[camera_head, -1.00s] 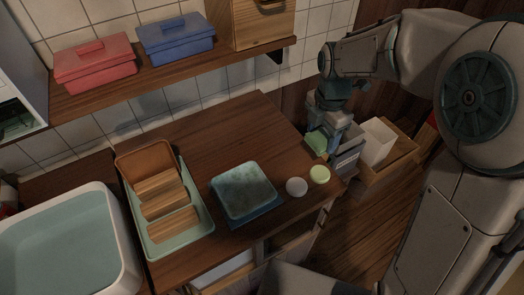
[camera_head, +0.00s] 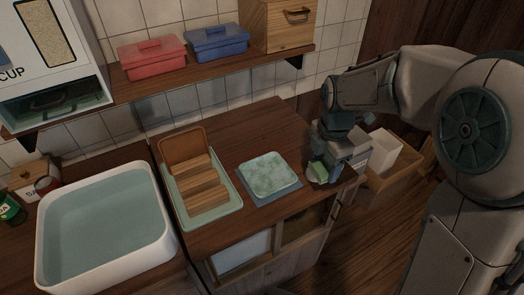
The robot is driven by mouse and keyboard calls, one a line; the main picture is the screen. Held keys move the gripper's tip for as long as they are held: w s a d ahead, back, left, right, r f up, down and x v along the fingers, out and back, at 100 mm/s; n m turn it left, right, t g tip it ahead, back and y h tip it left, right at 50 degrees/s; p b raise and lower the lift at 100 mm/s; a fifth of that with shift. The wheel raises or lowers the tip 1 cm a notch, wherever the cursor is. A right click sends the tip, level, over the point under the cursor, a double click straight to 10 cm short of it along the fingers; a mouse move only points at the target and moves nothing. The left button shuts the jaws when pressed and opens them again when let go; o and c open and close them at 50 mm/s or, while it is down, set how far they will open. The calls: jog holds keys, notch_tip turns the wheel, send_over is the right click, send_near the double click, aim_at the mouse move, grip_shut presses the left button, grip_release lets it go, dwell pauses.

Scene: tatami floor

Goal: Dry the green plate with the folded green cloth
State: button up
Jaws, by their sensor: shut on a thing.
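The green plate (camera_head: 268,173) is square with a mottled, pale green top. It lies on a blue mat (camera_head: 272,198) on the wooden counter. My gripper (camera_head: 317,166) is at the counter's right end, to the right of the plate and apart from it. It points down and is shut on the small folded green cloth (camera_head: 320,172). The fingers hide part of the cloth. I cannot tell whether the cloth touches anything below it.
A rack tray (camera_head: 226,218) with wooden slats stands left of the plate. A white water-filled basin (camera_head: 62,270) is further left. A shelf (camera_head: 130,92) with a red box (camera_head: 151,58) and a blue box (camera_head: 216,44) runs behind. Open boxes (camera_head: 395,178) stand right of the counter.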

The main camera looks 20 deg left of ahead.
jog(key=w+d+f+m, duration=0.2)
jog(key=d+f+m, duration=0.6)
jog(key=m, duration=0.5)
jog(key=w+d+f+m, duration=0.3)
jog(key=d+f+m, duration=0.6)
jog(key=m, duration=0.4)
jog(key=shift+d+f+m, duration=0.25)
jog(key=shift+d+m, duration=0.15)
jog(key=shift+d, duration=0.3)
jog(key=shift+s, duration=0.1)
